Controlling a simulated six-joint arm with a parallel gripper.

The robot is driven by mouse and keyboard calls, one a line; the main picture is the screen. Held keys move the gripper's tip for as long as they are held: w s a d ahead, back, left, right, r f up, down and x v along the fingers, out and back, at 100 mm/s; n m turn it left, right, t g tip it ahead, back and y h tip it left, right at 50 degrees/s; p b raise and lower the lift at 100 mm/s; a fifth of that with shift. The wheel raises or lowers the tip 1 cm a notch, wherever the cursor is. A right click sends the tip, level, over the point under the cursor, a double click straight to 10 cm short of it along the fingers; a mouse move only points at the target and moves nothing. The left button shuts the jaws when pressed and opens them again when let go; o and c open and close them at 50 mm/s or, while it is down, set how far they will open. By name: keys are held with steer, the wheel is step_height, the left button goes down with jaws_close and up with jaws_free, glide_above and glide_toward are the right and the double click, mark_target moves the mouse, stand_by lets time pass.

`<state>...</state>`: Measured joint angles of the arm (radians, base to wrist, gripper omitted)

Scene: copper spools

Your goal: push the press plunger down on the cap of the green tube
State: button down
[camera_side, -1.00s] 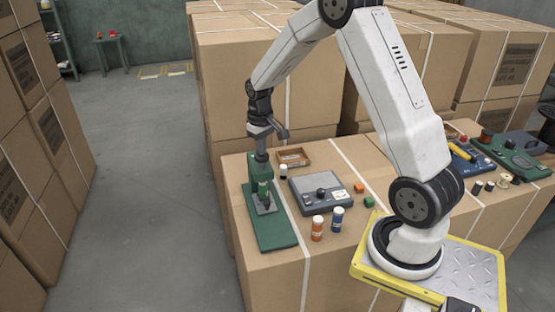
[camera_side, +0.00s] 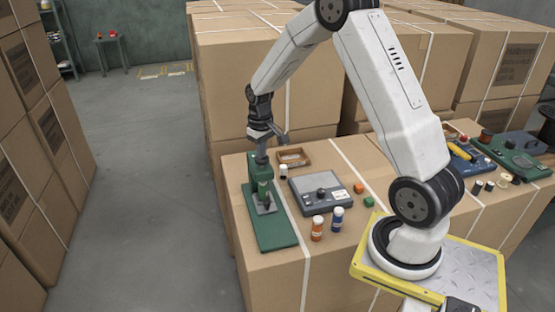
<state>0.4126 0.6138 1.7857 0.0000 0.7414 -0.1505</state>
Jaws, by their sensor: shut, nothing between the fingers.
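The green press (camera_side: 272,234) stands on the left part of the carton top, its base plate lying flat. The green tube (camera_side: 264,188) stands upright in the press on a grey seat, under the press head. My gripper (camera_side: 262,158) is shut and empty, pointing down at the top of the press, right over the tube. The plunger and the tube's cap are hard to make out at this size, and I cannot tell whether my fingertips touch the plunger.
A grey device with a dark knob (camera_side: 321,193) sits right of the press. An orange tube (camera_side: 317,229) and a blue tube (camera_side: 337,219) stand in front of it. A brown tray (camera_side: 293,158) and a white-capped dark tube (camera_side: 283,172) are behind. Small orange and green blocks lie right.

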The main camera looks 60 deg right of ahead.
steer(key=shift+f, duration=0.55)
stand_by(0.4)
steer(key=shift+r, duration=3.9)
steer(key=s+a+f+n+t, duration=0.2)
steer(key=s+a+n, duration=0.1)
steer(key=s+a, duration=1.1)
steer(key=a, duration=0.4)
steer(key=shift+a+f+t, duration=0.2)
steer(key=shift+f+t, duration=0.1)
